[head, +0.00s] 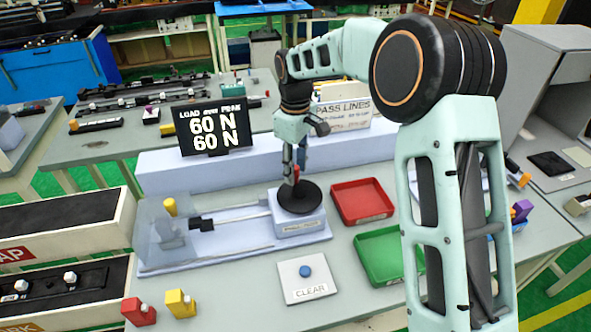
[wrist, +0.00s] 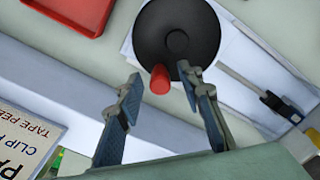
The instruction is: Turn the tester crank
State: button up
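The tester's crank is a round black disc (head: 299,199) on a pale block at the right end of the tester bed (head: 200,262). It also shows in the wrist view (wrist: 193,28), with a red knob (wrist: 160,79) near its edge. My gripper (wrist: 158,75) is open, with one finger on each side of the red knob and a visible gap on the left. The right fingertip is close to the knob; I cannot tell if it touches. In the head view my gripper (head: 295,172) points down over the disc. The display (head: 212,129) reads 60 N on both lines.
A clear shield (head: 163,235) with a yellow clip stands at the tester's left end. A red tray (head: 361,201) and a green tray (head: 382,252) lie to the right. A CLEAR button (head: 305,271) is in front. Red and yellow clips (head: 180,303) stand at the front left.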

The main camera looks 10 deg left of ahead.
jog(key=shift+f, duration=0.55)
grip_shut()
jog(key=shift+d, duration=0.1)
